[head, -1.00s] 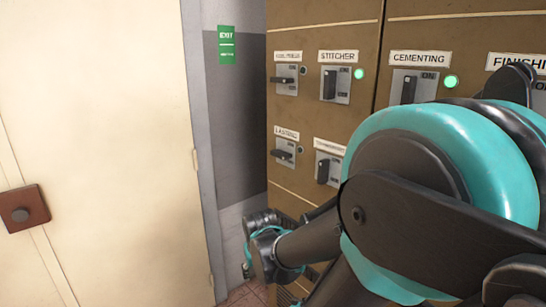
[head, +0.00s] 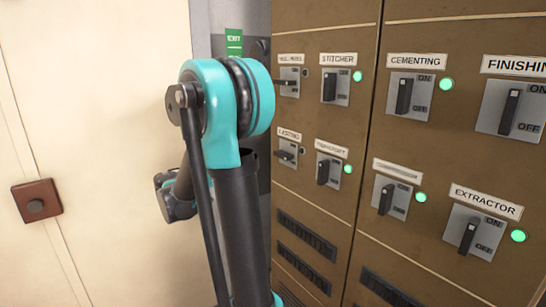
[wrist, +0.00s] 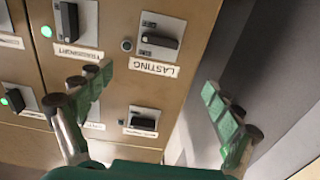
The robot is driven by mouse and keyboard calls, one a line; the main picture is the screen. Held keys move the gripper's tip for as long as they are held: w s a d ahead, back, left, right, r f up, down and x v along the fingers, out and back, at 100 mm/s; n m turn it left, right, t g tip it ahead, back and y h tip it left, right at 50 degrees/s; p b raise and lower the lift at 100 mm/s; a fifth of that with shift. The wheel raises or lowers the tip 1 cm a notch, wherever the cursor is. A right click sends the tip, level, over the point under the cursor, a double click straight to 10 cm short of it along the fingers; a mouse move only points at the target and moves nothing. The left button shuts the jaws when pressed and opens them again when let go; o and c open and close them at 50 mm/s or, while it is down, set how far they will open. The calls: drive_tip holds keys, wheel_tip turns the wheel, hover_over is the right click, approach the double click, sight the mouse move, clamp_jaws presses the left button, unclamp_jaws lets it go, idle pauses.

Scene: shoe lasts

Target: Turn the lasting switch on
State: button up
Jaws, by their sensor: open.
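The LASTING switch (wrist: 158,44) shows upside down in the wrist view, a dark handle on a grey plate above its label. Its round lamp (wrist: 127,45) is dark. In the head view the LASTING switch (head: 286,156) is at the panel's left, with its handle lying sideways. My gripper (wrist: 157,84) is open and empty. Its green-padded fingers are spread wide, and the switch appears between and beyond them, apart from both. The gripper itself is hidden in the head view, where my arm stands left of the switch.
The brown cabinet (head: 330,215) bears several other switches; STITCHER (head: 330,87), CEMENTING (head: 404,95) and EXTRACTOR (head: 468,236) have handles nearer upright and green lamps lit. Another sideways switch (wrist: 144,122) with a dark lamp is close by. A grey wall (wrist: 262,65) flanks the cabinet. A pale door (head: 100,110) is at left.

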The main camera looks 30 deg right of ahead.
sight(280, 155)
drive_tip(key=d, duration=1.1)
drive_tip(key=w+d, duration=0.1)
drive_tip(key=d, duration=0.5)
drive_tip(key=shift+w, duration=0.1)
drive_tip(key=c, duration=1.1)
